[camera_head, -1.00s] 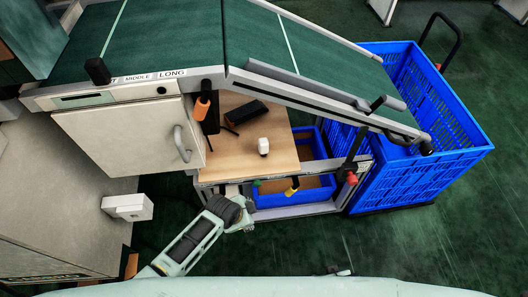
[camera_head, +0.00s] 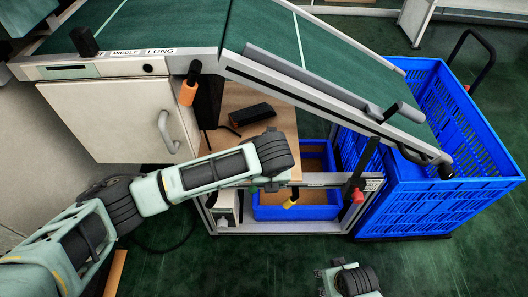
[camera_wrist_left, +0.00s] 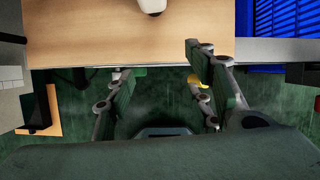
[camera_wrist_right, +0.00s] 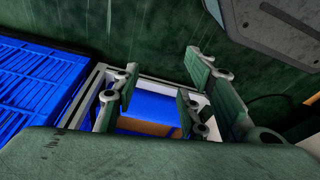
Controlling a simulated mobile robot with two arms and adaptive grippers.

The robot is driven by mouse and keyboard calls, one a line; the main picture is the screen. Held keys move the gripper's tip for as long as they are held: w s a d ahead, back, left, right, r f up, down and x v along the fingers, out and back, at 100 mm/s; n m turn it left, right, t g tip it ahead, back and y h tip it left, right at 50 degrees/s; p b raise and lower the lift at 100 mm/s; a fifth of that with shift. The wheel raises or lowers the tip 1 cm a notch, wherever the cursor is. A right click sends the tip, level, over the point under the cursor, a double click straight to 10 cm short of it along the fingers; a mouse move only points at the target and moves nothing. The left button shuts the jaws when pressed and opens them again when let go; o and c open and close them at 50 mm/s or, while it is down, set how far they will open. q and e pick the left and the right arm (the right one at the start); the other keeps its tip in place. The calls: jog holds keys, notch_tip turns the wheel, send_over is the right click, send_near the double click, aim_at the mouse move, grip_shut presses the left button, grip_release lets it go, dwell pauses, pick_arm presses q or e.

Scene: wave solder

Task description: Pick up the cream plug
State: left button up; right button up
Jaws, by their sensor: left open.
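The cream plug (camera_wrist_left: 152,5) shows at the top edge of the left wrist view, partly cut off, on the light wooden shelf (camera_wrist_left: 120,38). In the head view my left arm hides it. My left gripper (camera_wrist_left: 157,75) is open and empty, its fingers wide apart below the shelf's front edge in that view, with the plug beyond them. My right gripper (camera_wrist_right: 160,85) is open and empty in the right wrist view, above the floor and a blue bin. It shows at the bottom of the head view (camera_head: 328,278), well apart from the shelf.
A black tool (camera_head: 251,114) lies on the shelf. Blue bins (camera_head: 300,211) stand below it, and a large blue crate (camera_head: 460,205) stands at the right. A sloped green conveyor (camera_head: 300,58) overhangs the shelf. A white cabinet door (camera_head: 105,120) is at the left.

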pick_arm(q)
jog(key=w, duration=0.5)
jog(key=shift+w+a+b, duration=0.2)
jog(key=shift+b, duration=0.2)
jog(key=w, duration=0.2)
jog(key=w+f+b, duration=0.1)
jog(key=w, duration=0.2)
jog(key=shift+a, duration=0.2)
pick_arm(e)
notch_tip(320, 180, up, 9)
jog(key=w, duration=0.1)
jog(key=shift+t, duration=0.3)
pick_arm(q)
grip_shut()
pick_arm(e)
jog(key=shift+w, duration=0.1)
